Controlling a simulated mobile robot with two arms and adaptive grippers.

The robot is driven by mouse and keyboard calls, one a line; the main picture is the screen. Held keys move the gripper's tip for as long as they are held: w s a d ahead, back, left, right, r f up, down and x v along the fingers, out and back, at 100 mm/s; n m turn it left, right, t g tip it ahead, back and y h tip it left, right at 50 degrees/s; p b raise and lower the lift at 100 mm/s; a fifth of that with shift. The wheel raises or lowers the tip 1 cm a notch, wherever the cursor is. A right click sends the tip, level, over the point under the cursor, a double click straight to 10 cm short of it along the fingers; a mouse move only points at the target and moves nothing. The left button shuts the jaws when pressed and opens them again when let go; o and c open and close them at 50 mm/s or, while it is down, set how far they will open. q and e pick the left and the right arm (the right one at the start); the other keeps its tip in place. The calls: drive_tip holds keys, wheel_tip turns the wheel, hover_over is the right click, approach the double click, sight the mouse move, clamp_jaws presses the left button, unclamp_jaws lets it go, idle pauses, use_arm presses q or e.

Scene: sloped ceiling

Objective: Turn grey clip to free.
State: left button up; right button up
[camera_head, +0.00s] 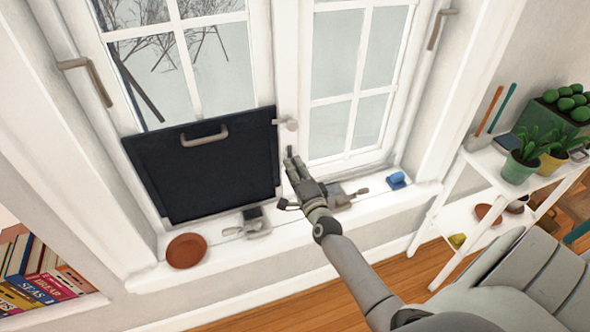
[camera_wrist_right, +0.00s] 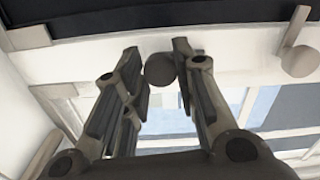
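A dark panel (camera_head: 205,165) with a grey handle (camera_head: 205,136) stands upright against the left window. A small grey clip (camera_head: 288,124) with a round knob sits at its upper right edge, on the post between the windows. My right gripper (camera_head: 291,158) is just below that clip in the head view. In the right wrist view my right gripper (camera_wrist_right: 157,52) has its fingers apart. A round grey knob (camera_wrist_right: 160,70) shows between them; whether they touch it is unclear. Another grey clip with a round knob (camera_wrist_right: 297,60) shows at the right there. My left gripper is not in view.
The white sill (camera_head: 225,253) holds a terracotta saucer (camera_head: 187,250), grey metal fittings (camera_head: 256,222) and a blue object (camera_head: 397,180). A white shelf (camera_head: 485,160) with potted plants stands at the right. Books (camera_head: 40,272) are at the lower left.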

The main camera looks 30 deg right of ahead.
drive_tip(key=o, duration=0.5)
drive_tip(key=v, duration=1.2)
drive_tip(key=shift+s+f, duration=0.1)
drive_tip(key=s+a+f+n+g+y, duration=0.2)
drive_tip(key=s+a+f+n+g, duration=0.15)
drive_tip(key=f, duration=0.65)
drive_tip(key=s+a+f+n+g+y+p, duration=0.1)
drive_tip(key=s+a+f+n+g, duration=0.25)
drive_tip(key=f, duration=0.65)
drive_tip(key=s+a+f+n+g+y, duration=0.15)
drive_tip(key=s+f+n, duration=0.3)
drive_tip(key=f, duration=0.45)
drive_tip(key=s+f+n+g, duration=0.2)
drive_tip(key=s+f, duration=0.3)
drive_tip(key=s, duration=0.4)
drive_tip(key=s+a+f+n+g, duration=0.1)
drive_tip(key=s+f+n+g, duration=0.2)
drive_tip(key=s, duration=0.7)
drive_tip(key=s+a+f+n+g+p, duration=0.1)
drive_tip(key=s+f+n+g, duration=0.2)
drive_tip(key=s+f+n, duration=0.2)
drive_tip(key=shift+s+a+f, duration=0.1)
drive_tip(key=shift+s+f, duration=0.25)
drive_tip(key=shift+s, duration=0.4)
drive_tip(key=shift+s+d+f, duration=0.1)
drive_tip(key=shift+s+f, duration=0.25)
drive_tip(key=shift+s, duration=0.4)
drive_tip(key=shift+s+a+f, duration=0.1)
drive_tip(key=shift+s+f, duration=0.3)
drive_tip(key=shift+s, duration=0.4)
